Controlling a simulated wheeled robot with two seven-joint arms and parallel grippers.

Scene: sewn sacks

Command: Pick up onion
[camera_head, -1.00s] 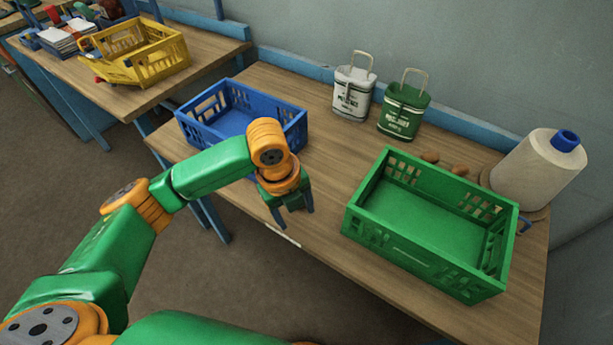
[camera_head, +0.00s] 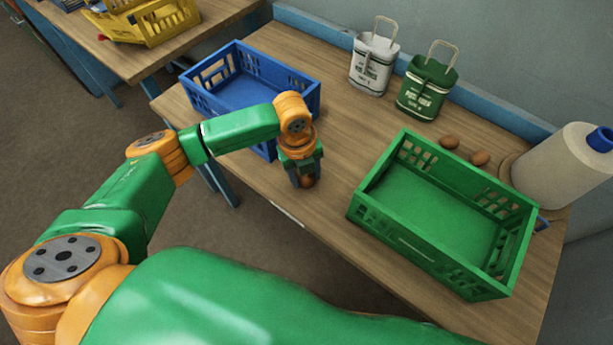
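A small brown round thing, which looks like the onion (camera_head: 308,182), shows between the fingers of my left gripper (camera_head: 304,178), low over the near edge of the wooden table (camera_head: 345,160). The fingers stand on either side of it and hide part of it. I cannot tell whether they press on it, or whether it touches the table. My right gripper is not in view.
A blue crate (camera_head: 205,101) stands behind my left gripper, and an empty green crate (camera_head: 430,262) to its right. Two brown round things (camera_head: 449,142) lie behind the green crate.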

